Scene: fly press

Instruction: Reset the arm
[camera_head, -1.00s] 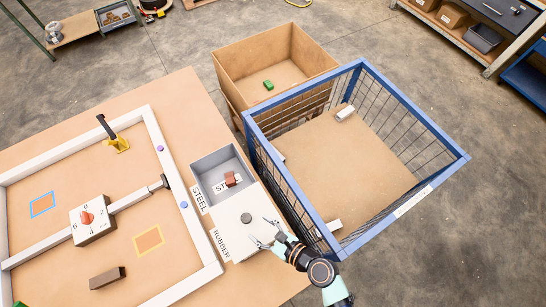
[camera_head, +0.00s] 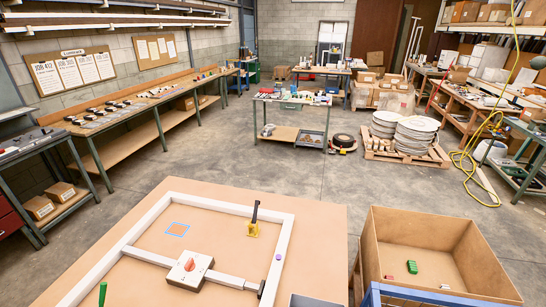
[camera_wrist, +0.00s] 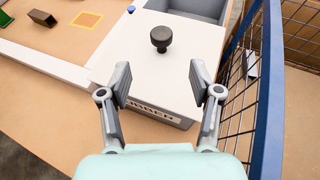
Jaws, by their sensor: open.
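My gripper (camera_wrist: 160,85) shows in the wrist view, its two fingers spread apart with nothing between them. Beyond and between the fingers is a pale lid (camera_wrist: 135,55) with a round dark knob (camera_wrist: 160,39), on a grey bin with a partly hidden label (camera_wrist: 150,111). An open grey compartment (camera_wrist: 205,8) adjoins it at the top. The gripper is out of sight in the head view. I cannot tell its exact height above the lid.
A blue wire cage (camera_wrist: 268,90) stands close on the right. The head view shows the framed work board with a red-knob box (camera_head: 188,268) and yellow-based black lever (camera_head: 253,222), a wooden crate (camera_head: 425,225) holding a green block (camera_head: 413,266), and open floor beyond.

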